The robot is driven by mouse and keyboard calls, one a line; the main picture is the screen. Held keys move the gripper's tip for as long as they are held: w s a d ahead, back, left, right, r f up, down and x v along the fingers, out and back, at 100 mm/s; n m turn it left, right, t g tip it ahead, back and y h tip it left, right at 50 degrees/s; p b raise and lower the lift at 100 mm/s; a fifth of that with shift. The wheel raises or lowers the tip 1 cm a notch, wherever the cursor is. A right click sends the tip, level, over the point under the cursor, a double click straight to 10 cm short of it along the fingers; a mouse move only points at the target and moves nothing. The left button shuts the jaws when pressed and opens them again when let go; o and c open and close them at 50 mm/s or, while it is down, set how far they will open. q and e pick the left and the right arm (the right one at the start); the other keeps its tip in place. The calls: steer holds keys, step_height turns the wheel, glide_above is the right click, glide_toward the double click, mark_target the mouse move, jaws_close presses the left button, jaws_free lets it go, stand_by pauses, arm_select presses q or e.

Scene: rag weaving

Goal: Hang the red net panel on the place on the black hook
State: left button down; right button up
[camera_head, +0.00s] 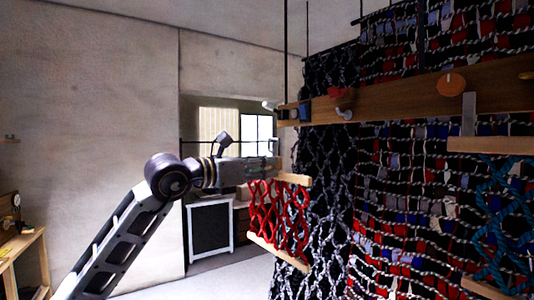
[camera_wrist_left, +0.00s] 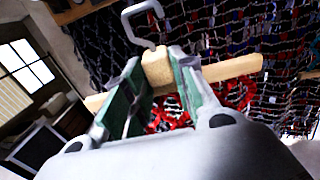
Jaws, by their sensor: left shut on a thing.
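The red net panel (camera_head: 278,218) hangs below its wooden top bar (camera_head: 294,179), with another wooden bar at its lower edge. My left gripper (camera_head: 268,168) is shut on the top bar. In the left wrist view the fingers (camera_wrist_left: 158,82) clasp a wooden block on the bar (camera_wrist_left: 232,68), and a grey metal hanger (camera_wrist_left: 143,22) rises above it. The panel is held in the air, below and apart from the wooden rail (camera_head: 395,101). A dark fitting (camera_head: 304,112) sits near the rail's left end; I cannot tell whether it is the black hook. My right gripper is out of view.
Dark woven nets (camera_head: 400,190) hang behind and below the rail. A teal net (camera_head: 503,205) hangs from a wooden bar at the right. Red and orange (camera_head: 452,84) pieces and a pale hook (camera_head: 344,113) are on the rail. Open floor lies at lower left.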

arm_select(q)
steer(key=s+a+f+n+t+y, duration=0.1)
steer(key=s+a+f+n+y, duration=0.2)
steer(key=f, duration=1.6)
steer(key=s+a+f+n+t+y, duration=0.2)
steer(key=s+a+f+y, duration=0.3)
steer(key=f, duration=1.5)
steer(key=s+a+f+n+t+y, duration=0.2)
steer(key=a+f, duration=0.5)
steer(key=f, duration=1.3)
steer(key=shift+s+a+f+n+y, duration=0.2)
steer(key=shift+s+n+y, duration=0.7)
steer(key=shift+s+y, duration=0.3)
steer(key=shift+s+f, duration=0.1)
steer(key=shift+f, duration=0.05)
